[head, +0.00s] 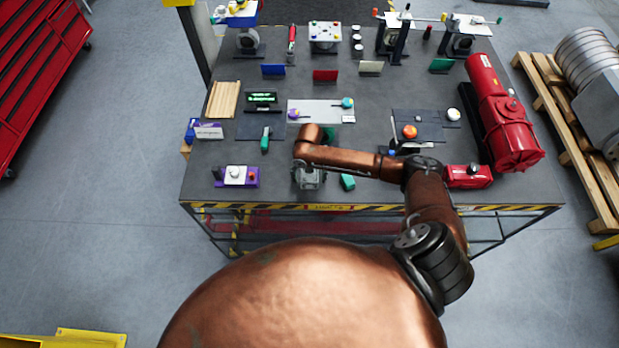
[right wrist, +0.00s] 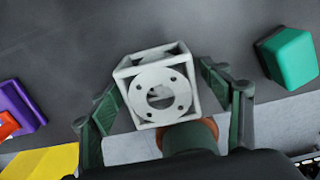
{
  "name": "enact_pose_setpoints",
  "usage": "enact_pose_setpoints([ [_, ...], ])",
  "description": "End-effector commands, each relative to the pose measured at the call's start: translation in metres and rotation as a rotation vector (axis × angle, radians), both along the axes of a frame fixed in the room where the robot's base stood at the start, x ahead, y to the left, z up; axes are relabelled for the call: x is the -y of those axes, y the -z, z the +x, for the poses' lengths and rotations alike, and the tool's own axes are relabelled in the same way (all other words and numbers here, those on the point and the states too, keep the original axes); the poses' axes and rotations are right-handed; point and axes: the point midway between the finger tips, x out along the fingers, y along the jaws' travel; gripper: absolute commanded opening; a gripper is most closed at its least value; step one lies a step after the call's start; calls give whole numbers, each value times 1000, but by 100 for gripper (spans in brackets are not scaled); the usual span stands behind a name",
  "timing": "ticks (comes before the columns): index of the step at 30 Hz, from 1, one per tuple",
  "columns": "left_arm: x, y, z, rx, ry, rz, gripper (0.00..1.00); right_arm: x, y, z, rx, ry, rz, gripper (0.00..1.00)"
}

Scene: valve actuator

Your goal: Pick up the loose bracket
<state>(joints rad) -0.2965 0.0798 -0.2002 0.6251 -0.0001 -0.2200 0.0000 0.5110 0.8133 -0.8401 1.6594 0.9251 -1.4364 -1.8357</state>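The loose bracket is a light grey open cube frame with a round, holed flange face. In the right wrist view the bracket (right wrist: 160,88) sits on the dark table top between the fingers of my right gripper (right wrist: 165,95). The two dark green fingers are spread, one on each side, with a small gap visible beside the bracket. In the head view the bracket (head: 308,180) shows as a grey shape near the table's front edge, partly hidden under my right arm. My left gripper is not in view.
A teal block (right wrist: 287,55) lies right of the bracket; it also shows in the head view (head: 347,182). A purple box with a white knob (head: 237,175) stands to the left. A red box (head: 468,176) and a red cylinder machine (head: 508,130) stand at the right. The striped front edge (head: 330,208) is close.

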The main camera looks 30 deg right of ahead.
Motion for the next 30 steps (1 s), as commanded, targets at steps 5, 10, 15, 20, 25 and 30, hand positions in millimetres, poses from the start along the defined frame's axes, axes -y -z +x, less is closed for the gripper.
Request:
enact_pose_setpoints([
  [5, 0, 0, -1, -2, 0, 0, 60, 1, 0, 0, 0, 1, 0, 59],
  [10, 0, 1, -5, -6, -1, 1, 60, 1, 0, 0, 0, 1, 0, 47],
  [15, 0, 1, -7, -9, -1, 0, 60, 1, 0, -1, -1, 2, -1, 35],
  [20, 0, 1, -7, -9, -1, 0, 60, 1, 0, 0, -1, 2, -1, 24],
  [25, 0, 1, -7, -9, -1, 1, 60, 1, 0, -1, -1, 2, -1, 12],
  [30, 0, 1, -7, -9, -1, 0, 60, 1, -1, 0, 2, 2, -1, 10],
])
